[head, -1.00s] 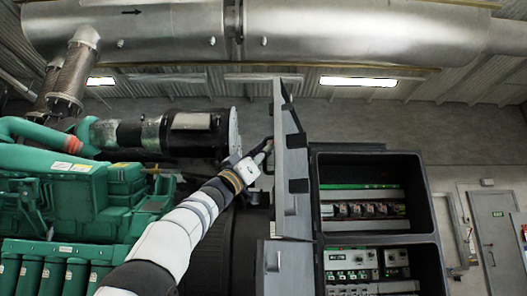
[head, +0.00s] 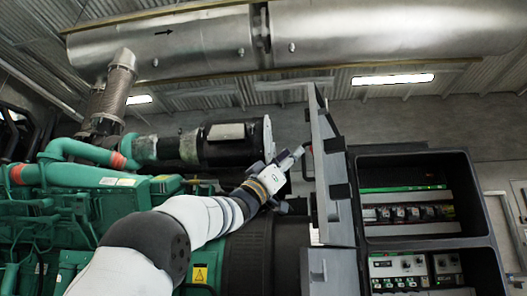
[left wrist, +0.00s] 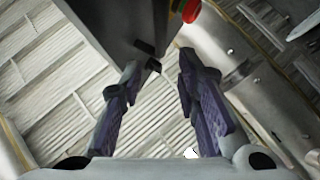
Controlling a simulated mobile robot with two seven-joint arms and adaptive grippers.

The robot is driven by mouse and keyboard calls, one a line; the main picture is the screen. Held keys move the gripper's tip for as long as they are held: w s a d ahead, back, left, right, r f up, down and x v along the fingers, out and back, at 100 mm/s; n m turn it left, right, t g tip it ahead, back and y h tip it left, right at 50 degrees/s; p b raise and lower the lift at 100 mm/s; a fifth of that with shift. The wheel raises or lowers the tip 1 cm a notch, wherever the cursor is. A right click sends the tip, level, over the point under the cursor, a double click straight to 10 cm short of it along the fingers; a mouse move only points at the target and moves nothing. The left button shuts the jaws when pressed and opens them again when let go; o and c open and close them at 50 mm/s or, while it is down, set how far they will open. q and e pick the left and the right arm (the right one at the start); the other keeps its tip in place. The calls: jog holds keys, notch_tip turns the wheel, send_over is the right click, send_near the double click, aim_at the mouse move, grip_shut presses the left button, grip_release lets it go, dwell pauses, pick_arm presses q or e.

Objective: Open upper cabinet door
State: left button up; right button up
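The upper cabinet door (head: 328,170) is a grey panel that stands swung out from the left side of the black cabinet, seen nearly edge-on. The upper compartment is exposed. A dark handle (head: 308,166) shows on the door's left face. My left gripper (head: 298,154) is just left of the door, near the handle, with a small gap visible. In the left wrist view the fingers (left wrist: 160,72) are spread with nothing gripped between them. A grey panel (left wrist: 125,25), probably the door, lies beyond the fingertips. My right gripper is not in view.
The black cabinet (head: 400,243) holds rows of switches and control modules. A lower grey door (head: 330,271) is also swung out. The green engine (head: 105,205) fills the left, and a large silver exhaust cylinder (head: 380,35) hangs above. A red part (left wrist: 191,10) shows beyond the fingers.

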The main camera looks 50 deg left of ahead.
pick_arm(q)
jog(key=s+a, duration=0.1)
jog(key=s, duration=0.7)
jog(key=shift+s, duration=0.25)
jog(key=shift+a, duration=0.1)
